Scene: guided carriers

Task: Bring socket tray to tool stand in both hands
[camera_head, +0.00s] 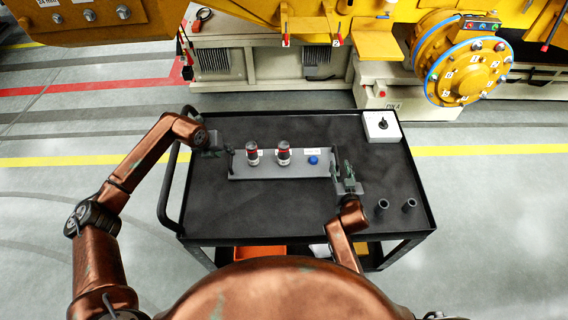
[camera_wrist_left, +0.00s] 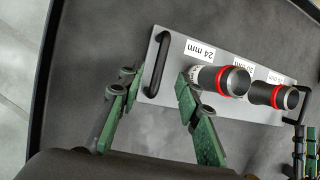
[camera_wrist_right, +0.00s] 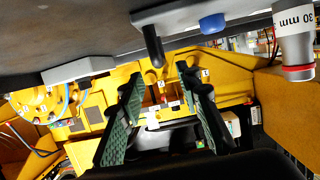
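The socket tray (camera_head: 270,174) is a flat grey plate lying on the black cart. It carries two dark sockets with red bands (camera_head: 252,154) (camera_head: 283,153), white size labels and a blue knob (camera_head: 313,160). A black bar handle (camera_wrist_left: 157,65) rises at its left end; the right-end handle shows in the right wrist view (camera_wrist_right: 152,45). My left gripper (camera_wrist_left: 157,84) is open, its fingers spread toward the left handle, apart from it. My right gripper (camera_wrist_right: 160,75) is open near the right handle, with the handle in line with the gap. I cannot identify a tool stand for certain.
The cart top (camera_head: 220,217) is mostly clear. A white box with a black knob (camera_head: 382,126) stands at its back right corner. Two loose dark sockets (camera_head: 381,207) (camera_head: 409,205) stand at the front right. A yellow machine (camera_head: 395,35) is beyond the cart.

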